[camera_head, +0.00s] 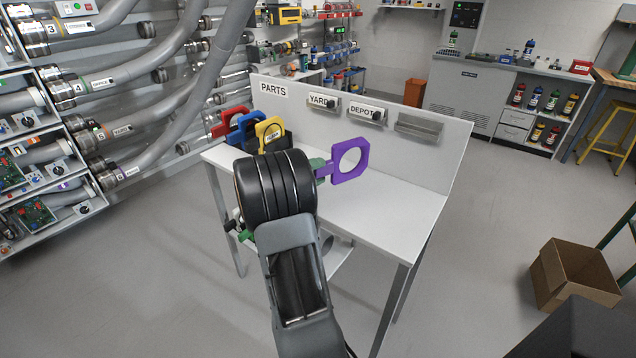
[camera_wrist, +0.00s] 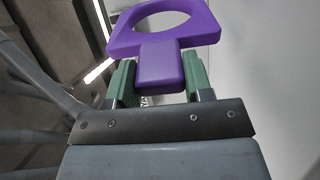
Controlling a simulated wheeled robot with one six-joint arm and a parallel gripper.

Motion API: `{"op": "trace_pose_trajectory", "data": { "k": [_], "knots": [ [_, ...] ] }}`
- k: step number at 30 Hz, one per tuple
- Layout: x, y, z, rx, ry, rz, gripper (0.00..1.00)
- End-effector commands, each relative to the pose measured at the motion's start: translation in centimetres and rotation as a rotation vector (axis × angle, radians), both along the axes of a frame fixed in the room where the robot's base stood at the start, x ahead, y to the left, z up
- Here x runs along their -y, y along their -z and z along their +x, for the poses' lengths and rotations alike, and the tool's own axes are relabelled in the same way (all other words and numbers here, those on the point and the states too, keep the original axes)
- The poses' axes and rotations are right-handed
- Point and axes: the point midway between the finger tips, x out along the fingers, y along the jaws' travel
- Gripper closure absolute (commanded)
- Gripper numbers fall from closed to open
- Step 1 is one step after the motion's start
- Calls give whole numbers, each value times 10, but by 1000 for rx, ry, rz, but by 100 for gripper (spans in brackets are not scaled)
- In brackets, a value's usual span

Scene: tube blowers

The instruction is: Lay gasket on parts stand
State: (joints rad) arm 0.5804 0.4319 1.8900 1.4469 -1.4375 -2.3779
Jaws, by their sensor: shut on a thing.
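The purple gasket (camera_head: 351,160) is a flat plate with a round hole and a stem. It is held upright above the right half of the parts stand (camera_head: 400,208), a white table with a back panel marked PARTS. My gripper (camera_head: 321,170) is shut on the gasket's stem. In the wrist view, the green fingers of my gripper (camera_wrist: 158,85) close on both sides of the stem, and the purple gasket (camera_wrist: 165,45) reaches away from them. My arm hides part of the stand's top. I cannot tell the exact height of the gasket above it.
Red (camera_head: 229,122), blue (camera_head: 246,128) and yellow (camera_head: 271,134) gaskets stand at the stand's left end. The back panel carries holders labelled YARD (camera_head: 322,103) and DEPOT (camera_head: 366,115). The stand's right top is bare. A cardboard box (camera_head: 574,278) sits on the floor at right.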

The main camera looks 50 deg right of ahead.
Motion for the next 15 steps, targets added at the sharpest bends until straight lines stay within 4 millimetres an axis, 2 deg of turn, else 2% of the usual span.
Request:
{"op": "trace_pose_trajectory", "data": {
  "k": [2,7,15],
  "knots": [
    [6,10,0,-3,1,2,79],
    [4,33,0,-3,0,1,79],
    [4,35,0,-1,1,0,79]
  ]
}}
